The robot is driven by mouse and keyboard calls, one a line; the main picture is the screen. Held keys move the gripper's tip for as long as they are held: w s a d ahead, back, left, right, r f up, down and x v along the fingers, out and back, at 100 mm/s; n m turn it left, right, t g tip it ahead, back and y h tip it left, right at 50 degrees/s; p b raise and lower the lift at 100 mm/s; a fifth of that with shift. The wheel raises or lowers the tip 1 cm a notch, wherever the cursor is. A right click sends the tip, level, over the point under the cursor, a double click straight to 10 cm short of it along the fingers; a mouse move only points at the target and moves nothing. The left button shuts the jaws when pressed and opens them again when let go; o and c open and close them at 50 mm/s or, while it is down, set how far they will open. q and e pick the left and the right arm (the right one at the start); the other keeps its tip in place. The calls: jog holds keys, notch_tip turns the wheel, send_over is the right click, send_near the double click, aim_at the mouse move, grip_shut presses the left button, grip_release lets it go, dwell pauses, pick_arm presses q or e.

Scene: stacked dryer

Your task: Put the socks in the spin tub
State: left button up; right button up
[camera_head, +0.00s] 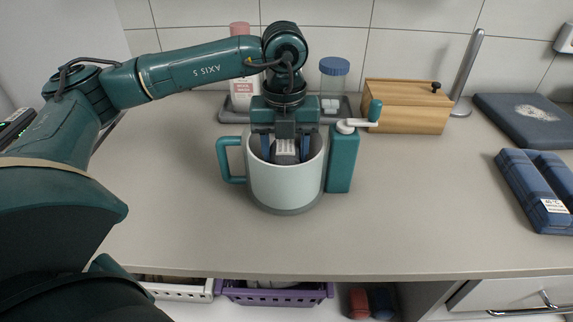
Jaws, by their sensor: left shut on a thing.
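The spin tub (285,188) is a pale mint drum with a teal loop handle on its left and a teal crank housing (343,160) with a white-and-teal crank on its right. It stands upright on the counter. My left gripper (286,152) points down into the tub's open top, its blue fingers below the rim. It is shut on a dark grey bundle with a white label (287,147), which looks like the socks. The bundle's lower part and the tub floor are hidden. My right gripper is not in view.
Behind the tub, a grey tray (231,114) holds a pink-capped bottle (240,90) and a blue-lidded jar (334,78). A wooden box (405,106) and metal stand (467,75) are at back right. Blue plaid cloth (530,185) lies right. The front counter is clear.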

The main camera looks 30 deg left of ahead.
pick_arm(q)
notch_tip(320, 180, down, 4)
jog(key=shift+r, duration=0.1)
jog(key=shift+f, duration=0.25)
jog(key=o, duration=1)
